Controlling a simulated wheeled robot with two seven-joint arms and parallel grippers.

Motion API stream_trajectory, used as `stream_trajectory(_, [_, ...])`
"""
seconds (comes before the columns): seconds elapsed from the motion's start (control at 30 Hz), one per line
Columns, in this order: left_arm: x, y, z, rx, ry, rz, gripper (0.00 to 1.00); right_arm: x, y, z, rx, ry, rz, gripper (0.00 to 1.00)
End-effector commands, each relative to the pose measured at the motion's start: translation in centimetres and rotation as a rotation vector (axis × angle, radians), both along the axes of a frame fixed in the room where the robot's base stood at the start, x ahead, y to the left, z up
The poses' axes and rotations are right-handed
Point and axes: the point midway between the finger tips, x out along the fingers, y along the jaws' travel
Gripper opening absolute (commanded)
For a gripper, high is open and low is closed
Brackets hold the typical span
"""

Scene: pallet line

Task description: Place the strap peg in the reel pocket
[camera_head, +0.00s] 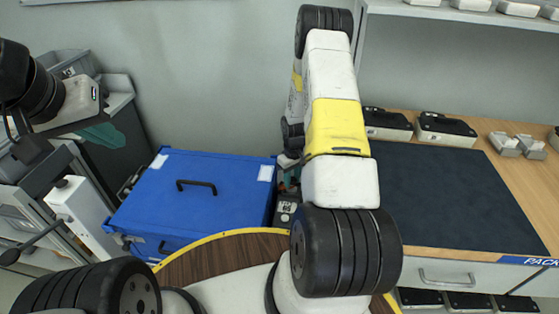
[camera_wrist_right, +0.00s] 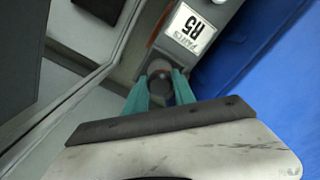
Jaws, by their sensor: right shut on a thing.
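My right gripper (camera_wrist_right: 160,92) shows in the right wrist view with its teal fingers shut on a small grey-brown rounded piece, which I take to be the strap peg (camera_wrist_right: 158,69). Much of the peg is hidden between the fingers. It is beside a grey part with a white label reading "PARTS R5" (camera_wrist_right: 190,29); I cannot tell whether they touch. In the head view my right arm mostly hides this gripper. My left gripper (camera_head: 103,136) is at the left, with teal fingers showing; its opening is unclear. I cannot make out the reel pocket.
A blue lidded box (camera_head: 195,200) with a black handle stands left of the labelled grey part (camera_head: 286,207). A packing bench with a dark mat (camera_head: 450,195) is at the right, bearing black-topped cases (camera_head: 445,130). Grey bins (camera_head: 72,65) stand at the left.

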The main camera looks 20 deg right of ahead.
Motion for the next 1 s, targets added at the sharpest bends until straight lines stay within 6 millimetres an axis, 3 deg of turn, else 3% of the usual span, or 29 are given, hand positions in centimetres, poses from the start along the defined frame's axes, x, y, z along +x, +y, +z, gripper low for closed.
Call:
stream_trajectory(0.33, [0.0,0.0,0.0,0.0,0.0,0.0,0.0,0.1,0.0,-0.3,-0.001,-0.001,-0.001,0.0])
stream_trajectory(0.37, [0.0,0.0,0.0,0.0,0.0,0.0,0.0,0.1,0.0,-0.3,-0.001,-0.001,-0.001,0.35])
stream_trajectory(0.47, [0.0,0.0,0.0,0.0,0.0,0.0,0.0,0.1,0.0,-0.3,-0.001,-0.001,-0.001,0.53])
stream_trajectory(0.8, [0.0,0.0,0.0,0.0,0.0,0.0,0.0,0.1,0.0,-0.1,-0.001,-0.001,-0.001,0.53])
stream_trajectory(1.0, [0.0,0.0,0.0,0.0,0.0,0.0,0.0,0.2,0.0,2.5,-0.001,-0.004,-0.001,0.53])
